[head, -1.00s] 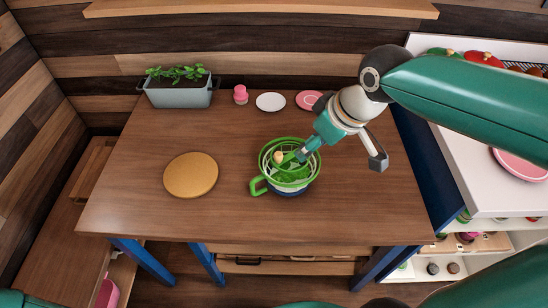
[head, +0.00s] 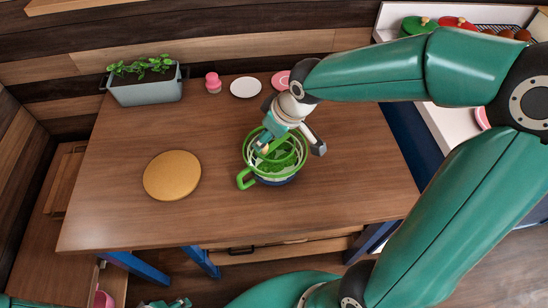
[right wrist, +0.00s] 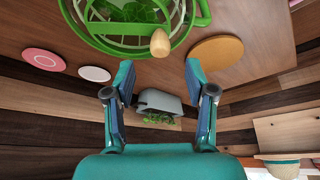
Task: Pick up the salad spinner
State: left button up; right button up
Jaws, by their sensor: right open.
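The salad spinner (head: 287,170) stands on the wooden table, a green basket-like rim and greens above a dark blue base, with a green side handle (head: 243,181) at its left. My right gripper (head: 290,148) is open above the spinner, with one finger over its rim and the other to its right. In the right wrist view the spinner (right wrist: 105,40) is at the top, beyond the open fingertips (right wrist: 160,72); its wooden knob (right wrist: 160,43) shows between them. A small teal piece at the head view's bottom edge may be my left gripper (head: 168,304); its jaws cannot be made out.
A round cork-coloured board (head: 172,176) lies left of the spinner. A planter (head: 146,92), pink item (head: 213,84), white plate (head: 246,87) and pink plate (head: 282,78) stand along the back. The table's front left is clear. A white counter (head: 452,122) is at right.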

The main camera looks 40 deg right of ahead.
aim_at(269, 163)
jog(key=shift+s+x, duration=0.15)
jog(key=shift+x, duration=1.3)
jog(key=shift+s+x, duration=0.1)
jog(key=shift+x, duration=1.3)
jog(key=shift+f, duration=0.1)
grip_shut()
